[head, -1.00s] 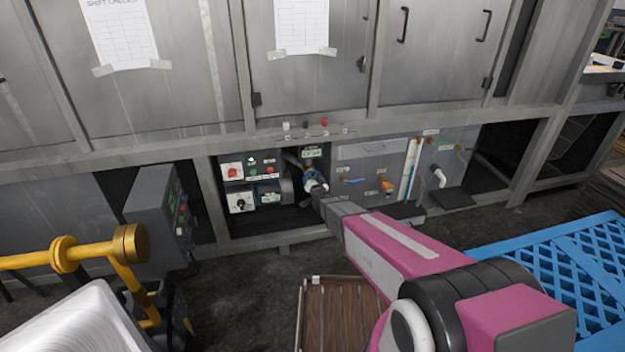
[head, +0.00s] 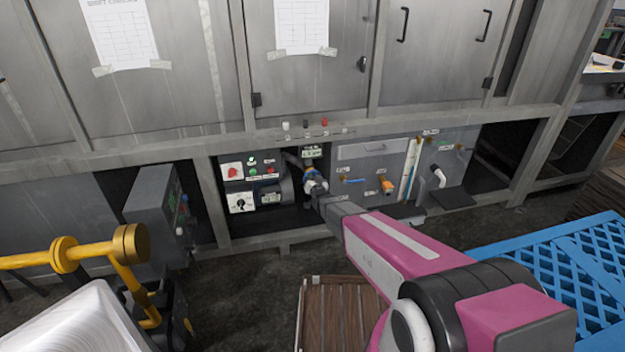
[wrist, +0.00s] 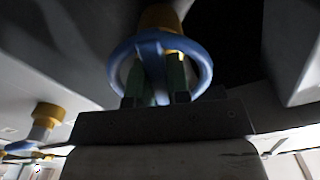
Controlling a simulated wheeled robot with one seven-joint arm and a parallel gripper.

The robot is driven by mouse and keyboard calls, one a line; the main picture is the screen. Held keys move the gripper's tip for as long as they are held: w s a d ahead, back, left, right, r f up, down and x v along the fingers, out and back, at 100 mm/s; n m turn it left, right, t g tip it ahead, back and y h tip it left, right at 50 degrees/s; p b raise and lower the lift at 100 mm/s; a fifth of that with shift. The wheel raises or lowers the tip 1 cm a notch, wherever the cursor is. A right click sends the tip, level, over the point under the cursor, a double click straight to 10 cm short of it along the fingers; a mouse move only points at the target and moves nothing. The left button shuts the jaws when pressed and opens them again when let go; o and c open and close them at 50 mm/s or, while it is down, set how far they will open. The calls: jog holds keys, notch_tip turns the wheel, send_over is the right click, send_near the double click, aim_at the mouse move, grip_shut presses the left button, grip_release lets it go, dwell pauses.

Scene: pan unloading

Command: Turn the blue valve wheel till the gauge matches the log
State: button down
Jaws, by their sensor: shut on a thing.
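The blue valve wheel (wrist: 203,72) fills the upper middle of the wrist view, on a brass-coloured stem. My gripper (wrist: 157,80) is shut on the wheel from below, its green-padded fingers either side of a spoke. In the head view the wheel (head: 309,174) is small and partly hidden by my gripper (head: 319,192) in the recess under the cabinets. A small display with green digits (head: 311,152) sits just above the wheel; its reading is too small to make out. Paper sheets with tables (head: 302,25) are taped to the cabinet doors; their entries are unreadable.
A switch panel (head: 240,172) stands left of the wheel. Blue and orange-handled valves (head: 353,181) and a white pipe are on the right. A grey control box (head: 155,215), yellow pipework (head: 65,256), a brown slatted crate (head: 335,315) and blue pallet (head: 560,260) stand nearer.

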jog(key=n, duration=0.4)
jog(key=shift+n, duration=1.7)
jog(key=c, duration=1.1)
grip_release()
jog(key=shift+s, duration=0.1)
jog(key=v, duration=1)
jog(key=shift+s, duration=0.35)
